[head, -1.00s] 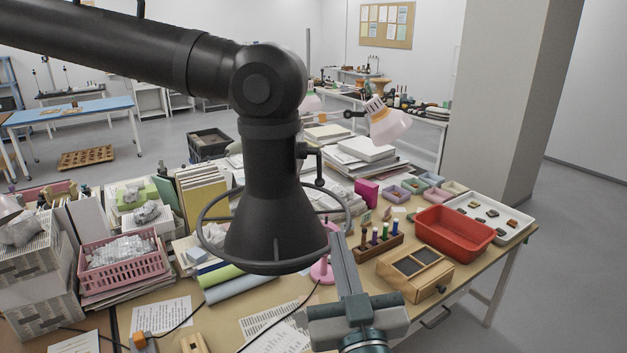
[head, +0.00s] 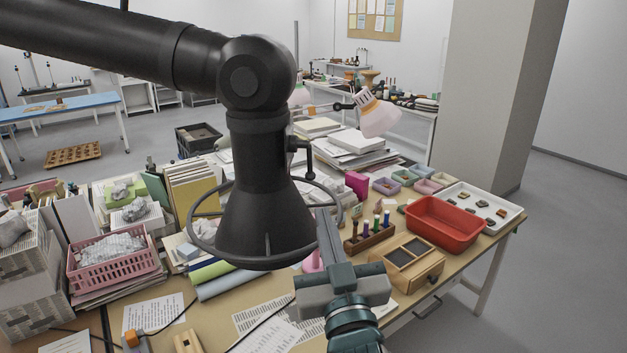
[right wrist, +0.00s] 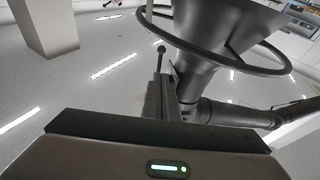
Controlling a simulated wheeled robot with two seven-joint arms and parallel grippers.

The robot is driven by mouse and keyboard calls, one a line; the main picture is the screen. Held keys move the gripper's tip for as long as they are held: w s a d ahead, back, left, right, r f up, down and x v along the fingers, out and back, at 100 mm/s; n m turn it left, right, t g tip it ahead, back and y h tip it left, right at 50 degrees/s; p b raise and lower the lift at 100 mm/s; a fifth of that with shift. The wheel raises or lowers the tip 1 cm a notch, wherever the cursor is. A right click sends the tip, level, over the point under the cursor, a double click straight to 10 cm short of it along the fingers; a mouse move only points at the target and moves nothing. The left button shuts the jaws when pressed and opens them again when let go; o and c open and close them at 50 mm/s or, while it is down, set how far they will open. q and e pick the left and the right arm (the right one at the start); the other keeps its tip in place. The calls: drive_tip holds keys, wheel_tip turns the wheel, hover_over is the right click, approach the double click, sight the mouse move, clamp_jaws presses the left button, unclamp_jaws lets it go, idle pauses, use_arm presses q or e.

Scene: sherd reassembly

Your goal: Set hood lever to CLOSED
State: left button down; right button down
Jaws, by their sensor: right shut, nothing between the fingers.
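The black fume hood (head: 265,220) hangs over the table from a jointed black arm, with a wire ring around its cone. Its small lever (head: 311,160) sticks out on the right of the neck and bends downward. In the right wrist view a thin dark rod with a ball end, seemingly the lever (right wrist: 161,50), stands just beyond my fingertips beside the hood (right wrist: 215,35). My right gripper (head: 323,213) is shut and empty, fingers pointing up at the ring's right side, below the lever. I cannot tell if it touches the ring. My left gripper is not in view.
A wooden box (head: 408,262), a rack of coloured tools (head: 369,236) and a red tray (head: 443,224) stand right of my gripper. A pink basket (head: 115,265) and stacked boxes fill the left. Papers (head: 265,325) and a cable lie in front.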

sight(310, 168)
drive_tip(key=b+x, duration=0.1)
drive_tip(key=x, duration=1)
drive_tip(key=shift+w+d+f, duration=0.1)
drive_tip(key=shift+w, duration=0.05)
